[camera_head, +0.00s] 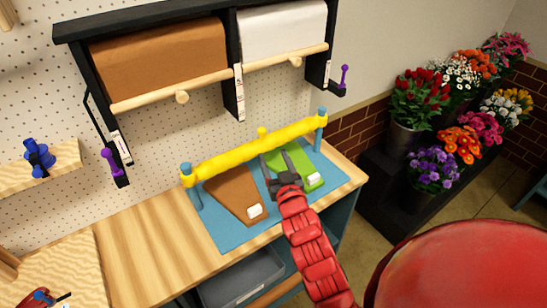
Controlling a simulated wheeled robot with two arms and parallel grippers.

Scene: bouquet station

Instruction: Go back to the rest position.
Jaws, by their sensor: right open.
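My right gripper (278,158) is open, over the blue mat (228,236) on the wooden bench. Its fingers point toward the yellow bar (262,143), which runs between two blue posts across the back of the mat. A brown piece with a white block (232,193) lies on the mat to the left of the gripper. A green piece (301,158) with a white block lies just right of it, partly hidden by the fingers. Nothing shows held between the fingers; whether they touch the green piece is unclear.
A black rack with brown (160,62) and white (282,28) paper rolls hangs above the bench. A grey bin (243,278) sits below. Flower buckets (402,139) stand on a dark step at right. The bench top (150,238) left of the mat is clear.

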